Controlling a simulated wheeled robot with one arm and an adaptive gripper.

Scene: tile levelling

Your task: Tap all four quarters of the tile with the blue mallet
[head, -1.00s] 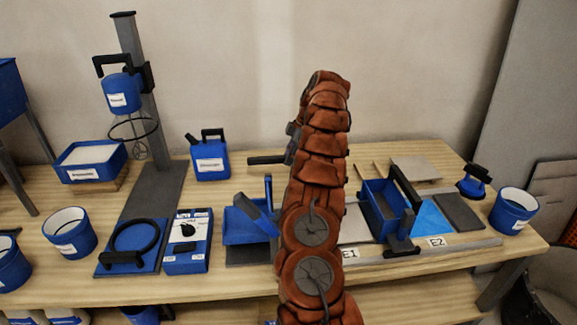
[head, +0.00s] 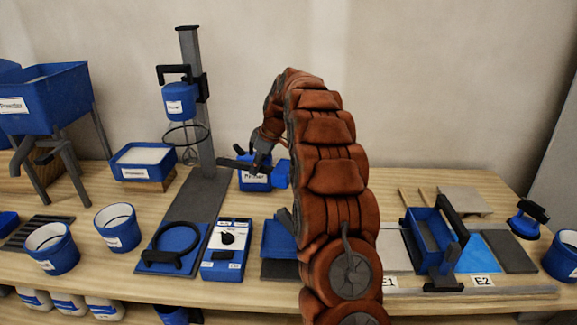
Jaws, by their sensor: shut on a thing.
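My gripper (head: 262,158) is left of my orange arm, above the back of the bench. It is shut on a dark handle (head: 232,164) that points left. A blue block (head: 282,173) at the right end of this handle looks like the head of the blue mallet, partly hidden by my gripper and arm. At the right, a pale tile (head: 394,252) lies by the E1 label and a dark grey tile (head: 511,252) lies right of a bright blue patch (head: 483,246) near E2. I cannot tell which is the task's tile. The mallet is well apart from them.
A blue box with a black handle (head: 429,232) stands between the tiles. A blue labelled jug (head: 254,184) is just below my gripper. A mixer stand (head: 190,90), a round black ring on a blue plate (head: 172,249) and blue buckets (head: 117,228) fill the left.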

